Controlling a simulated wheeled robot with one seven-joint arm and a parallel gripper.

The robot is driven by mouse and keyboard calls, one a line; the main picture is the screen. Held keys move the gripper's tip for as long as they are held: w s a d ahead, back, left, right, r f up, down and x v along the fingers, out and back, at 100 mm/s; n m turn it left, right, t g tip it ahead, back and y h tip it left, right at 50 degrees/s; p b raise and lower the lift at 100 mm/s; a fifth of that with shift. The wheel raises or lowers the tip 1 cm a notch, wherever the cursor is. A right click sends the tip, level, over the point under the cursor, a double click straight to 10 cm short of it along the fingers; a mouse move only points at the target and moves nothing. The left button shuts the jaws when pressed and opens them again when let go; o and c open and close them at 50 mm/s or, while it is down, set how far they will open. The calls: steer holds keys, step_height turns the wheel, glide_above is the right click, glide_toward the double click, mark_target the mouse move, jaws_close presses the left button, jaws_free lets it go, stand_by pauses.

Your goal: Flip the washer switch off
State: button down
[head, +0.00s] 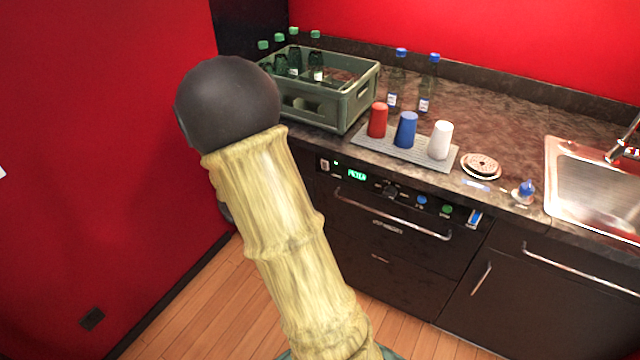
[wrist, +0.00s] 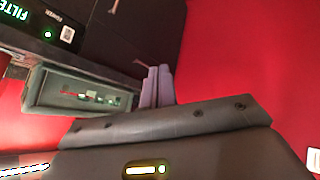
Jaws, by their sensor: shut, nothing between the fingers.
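The washer (head: 400,235) is a dark built-in unit under the counter. Its black panel has a lit green display and knobs. A small pale switch (head: 324,165) sits at the panel's left end, close to a green light; its set position is too small to tell. In the wrist view the switch (wrist: 67,33), a label like "POWER" and a lit green light show at the upper left. My gripper (wrist: 158,70) is shut and empty, its two fingers together, right of the switch and apart from it. In the head view my arm hides the gripper.
A grey-green crate (head: 345,108) with bottles stands on the counter above the panel's left end. Red, blue and white cups stand on a mat (head: 392,150). A sink (head: 598,185) is at right. A washer handle (head: 390,215) juts out below the panel. A red wall (head: 100,150) stands at left.

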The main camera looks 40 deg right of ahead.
mark_target(325, 163)
steer(key=w+d+f+n+h+b, duration=0.3)
steer(key=d+f+h+b, duration=0.8)
steer(key=d, duration=0.6)
step_height(325, 163, down, 3)
steer(key=h, duration=0.3)
steer(key=shift+d+r+g, duration=0.15)
steer(key=shift+g, duration=0.15)
steer(key=shift+d, duration=0.15)
steer(key=x, duration=1.3)
steer(key=shift+w+d+r, duration=0.2)
steer(key=shift+d+r, duration=0.05)
steer(key=shift+d, duration=0.1)
steer(key=shift+w+a, duration=0.1)
